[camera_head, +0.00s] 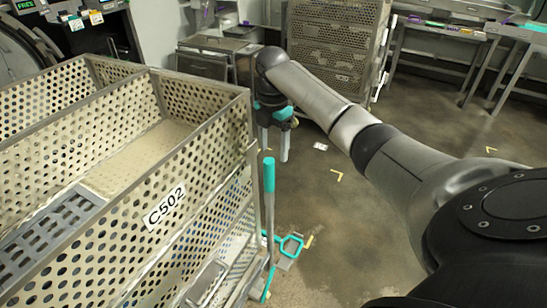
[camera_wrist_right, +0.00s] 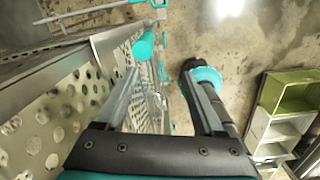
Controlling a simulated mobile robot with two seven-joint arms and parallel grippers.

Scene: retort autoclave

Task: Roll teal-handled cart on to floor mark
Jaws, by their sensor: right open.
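The perforated metal cart marked C502 (camera_head: 165,208) fills the left of the head view. Its upright teal handle (camera_head: 268,175) stands at its right corner; in the wrist view the teal grip (camera_wrist_right: 143,47) shows near the left fingertip. My right gripper (camera_head: 274,150) points down just above and beside the handle; it is open and empty, and its fingers also show in the wrist view (camera_wrist_right: 165,85). I cannot tell whether a finger touches the handle. Yellow floor corner marks (camera_head: 337,174) lie right of the cart. My left gripper is not in view.
A teal loop (camera_head: 292,245) sits low at the cart's foot. Another perforated cart (camera_head: 335,50) stands at the back, with a metal bench (camera_head: 440,62) to its right. Open floor lies between. Green and white bins (camera_wrist_right: 285,110) show right in the wrist view.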

